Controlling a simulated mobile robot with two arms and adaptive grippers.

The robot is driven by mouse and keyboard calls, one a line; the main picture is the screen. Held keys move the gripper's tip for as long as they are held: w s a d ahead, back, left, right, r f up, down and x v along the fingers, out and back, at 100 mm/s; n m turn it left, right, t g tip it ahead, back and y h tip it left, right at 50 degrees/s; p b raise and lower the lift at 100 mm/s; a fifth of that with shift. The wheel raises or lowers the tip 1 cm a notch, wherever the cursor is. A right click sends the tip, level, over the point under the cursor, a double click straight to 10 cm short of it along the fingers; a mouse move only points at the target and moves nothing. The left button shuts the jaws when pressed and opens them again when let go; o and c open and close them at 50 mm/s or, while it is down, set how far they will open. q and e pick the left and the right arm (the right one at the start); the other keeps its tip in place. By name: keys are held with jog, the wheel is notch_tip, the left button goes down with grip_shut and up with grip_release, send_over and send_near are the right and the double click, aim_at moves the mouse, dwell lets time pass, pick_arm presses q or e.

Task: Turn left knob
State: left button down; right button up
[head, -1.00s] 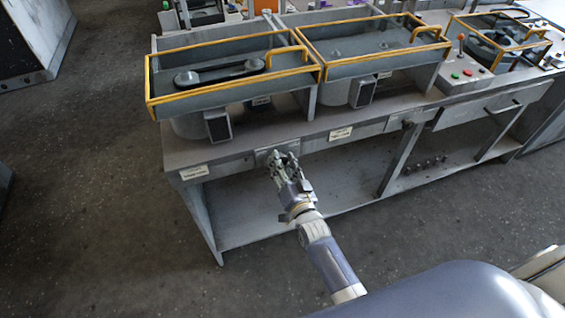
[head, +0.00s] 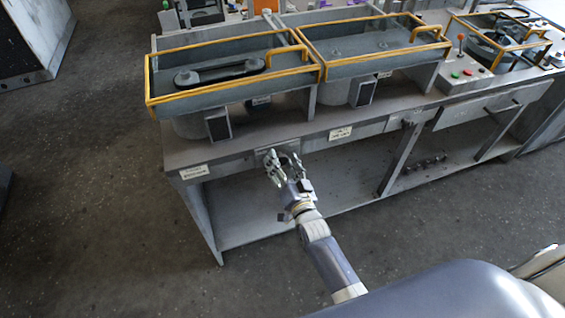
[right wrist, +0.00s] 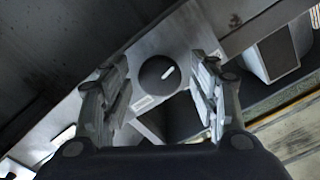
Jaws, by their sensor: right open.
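The left knob is a dark round dial with a white pointer mark, and it shows in the right wrist view (right wrist: 159,75) on a light metal plate (right wrist: 178,42) on the bench front. The pointer is tilted toward the upper right. My right gripper (right wrist: 160,90) is open, with one finger on each side of the knob in that view; I see no finger touching it. In the head view my right gripper (head: 283,160) is at the bench's front panel and mostly hides the knob. My left gripper is not in view.
The bench (head: 362,122) carries two yellow-railed trays, the left one (head: 255,88) and the right one (head: 375,65). White labels (head: 193,172) mark its front edge. A second knob (head: 407,124) is farther right. The floor in front is clear.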

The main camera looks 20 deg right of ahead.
jog(key=s, duration=1.2)
jog(key=shift+d, duration=0.2)
jog(key=s+a+f+n+g+y, duration=0.15)
jog(key=s+f+g, duration=0.35)
jog(key=f, duration=0.9)
jog(key=s+f+n+g+h, duration=0.1)
jog(key=s+f+n+g, duration=0.2)
jog(key=s+f, duration=0.75)
jog(key=s+d+f+n+g, duration=0.2)
jog(key=s+d+f+g, duration=0.1)
jog(key=s+f, duration=0.6)
jog(key=s+d+f+n+g+h, duration=0.1)
jog(key=s+d+f+g, duration=0.3)
jog(key=s+f, duration=0.5)
jog(key=s+n+g, duration=0.1)
jog(key=s+g, duration=0.1)
jog(key=s, duration=0.3)
jog(key=shift+s+d, duration=0.25)
jog(key=shift+r, duration=0.1)
